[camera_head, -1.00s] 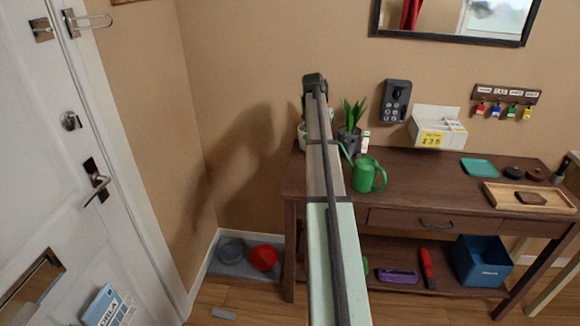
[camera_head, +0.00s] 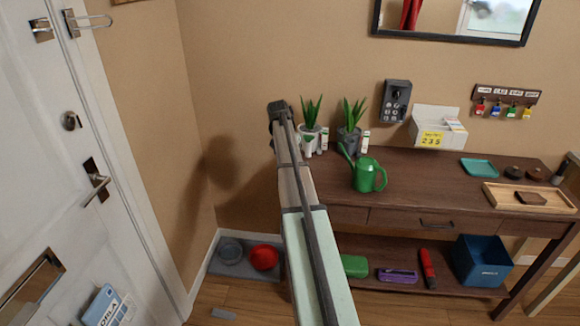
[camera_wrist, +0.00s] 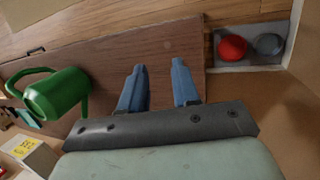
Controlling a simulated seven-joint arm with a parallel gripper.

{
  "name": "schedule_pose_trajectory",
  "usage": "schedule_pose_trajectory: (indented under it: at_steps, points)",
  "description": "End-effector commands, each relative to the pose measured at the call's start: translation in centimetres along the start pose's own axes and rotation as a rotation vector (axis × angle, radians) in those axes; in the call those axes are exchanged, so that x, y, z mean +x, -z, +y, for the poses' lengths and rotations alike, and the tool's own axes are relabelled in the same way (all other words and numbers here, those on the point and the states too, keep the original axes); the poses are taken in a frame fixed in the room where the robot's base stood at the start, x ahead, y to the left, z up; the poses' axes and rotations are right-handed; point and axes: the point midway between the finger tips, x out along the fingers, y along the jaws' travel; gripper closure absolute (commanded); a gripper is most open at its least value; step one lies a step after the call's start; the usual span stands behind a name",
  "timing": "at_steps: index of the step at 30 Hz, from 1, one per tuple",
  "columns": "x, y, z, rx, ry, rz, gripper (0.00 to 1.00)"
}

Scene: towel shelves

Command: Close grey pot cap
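A dark grey pot (camera_head: 349,139) with a green plant stands at the table's back left, next to a paler pot (camera_head: 316,135) with a similar plant. Small white bottles stand by the pots, one (camera_head: 365,140) right of the dark grey pot and others (camera_head: 307,146) by the paler one. I cannot tell which cap is meant or whether any is open. My gripper (camera_wrist: 158,77) shows in the wrist view with its two blue fingers apart and nothing between them, over the table's left part. The pots and bottles are not in the wrist view. My arm hides the gripper in the head view.
A green watering can (camera_head: 366,176) stands right of the pots and shows left of the fingers in the wrist view (camera_wrist: 56,95). A white box (camera_head: 437,130) is behind it. Red (camera_head: 264,257) and grey (camera_head: 230,251) bowls lie on a floor mat. The table's middle is clear.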

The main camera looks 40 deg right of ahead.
Motion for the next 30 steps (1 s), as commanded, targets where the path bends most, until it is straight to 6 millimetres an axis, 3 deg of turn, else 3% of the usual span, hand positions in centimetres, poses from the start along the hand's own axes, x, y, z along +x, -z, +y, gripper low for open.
schedule_pose_trajectory:
  at_steps: [14, 19, 23, 30]
  points:
    - [0.3, -0.3, -0.9, -0.012, -0.004, -0.002, 0.69]
    - [0.5, 0.1, -0.7, -0.009, -0.031, 0.010, 0.54]
    - [1.3, 1.6, 0.2, 0.001, -0.135, 0.060, 0.53]
    - [2.2, 5.8, 3.0, -0.004, -0.479, 0.215, 0.53]
